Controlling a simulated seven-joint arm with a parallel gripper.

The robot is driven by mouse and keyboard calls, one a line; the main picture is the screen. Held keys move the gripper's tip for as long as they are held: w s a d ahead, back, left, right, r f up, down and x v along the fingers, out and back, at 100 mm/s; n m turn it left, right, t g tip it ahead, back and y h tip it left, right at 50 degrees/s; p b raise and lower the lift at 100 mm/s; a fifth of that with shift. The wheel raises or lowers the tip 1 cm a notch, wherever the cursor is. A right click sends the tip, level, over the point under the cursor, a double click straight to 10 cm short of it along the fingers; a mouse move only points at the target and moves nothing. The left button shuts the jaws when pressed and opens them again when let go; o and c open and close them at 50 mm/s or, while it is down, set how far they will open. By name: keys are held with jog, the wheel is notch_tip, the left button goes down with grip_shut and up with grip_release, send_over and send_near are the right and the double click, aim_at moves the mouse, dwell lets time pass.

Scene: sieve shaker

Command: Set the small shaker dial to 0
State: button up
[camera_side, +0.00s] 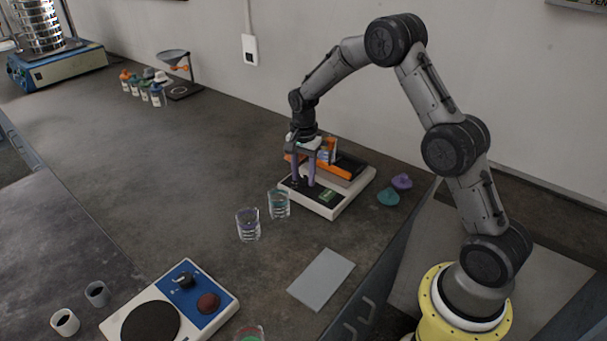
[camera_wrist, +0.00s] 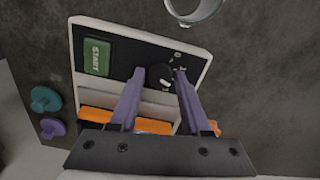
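The small shaker (camera_side: 337,207) is a white-framed unit with a black front panel and orange parts, on the bench in the side view. In the wrist view its white frame (camera_wrist: 203,72) surrounds a panel with a green START button (camera_wrist: 97,57) and a round black dial (camera_wrist: 159,76). White marks surround the dial, too small to tell which one it points to. My gripper (camera_side: 304,184) is down over the panel. In the wrist view its purple fingers (camera_wrist: 159,74) are apart, one on each side of the dial; contact is unclear. The fingers hide the dial in the side view.
Two glass beakers (camera_side: 248,224) (camera_side: 279,203) stand just left of the shaker. Teal (camera_side: 388,198) and purple (camera_side: 402,182) pieces lie to its right. A grey plate (camera_side: 321,278) lies in front. A blue-panelled device (camera_side: 205,292) is at front left. The mid-left bench is clear.

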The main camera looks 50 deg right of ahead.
grip_shut()
jog(key=shift+n, duration=0.3)
jog(key=n, duration=0.3)
jog(key=shift+r, duration=0.1)
jog(key=n, duration=0.8)
jog(key=shift+n, duration=2.1)
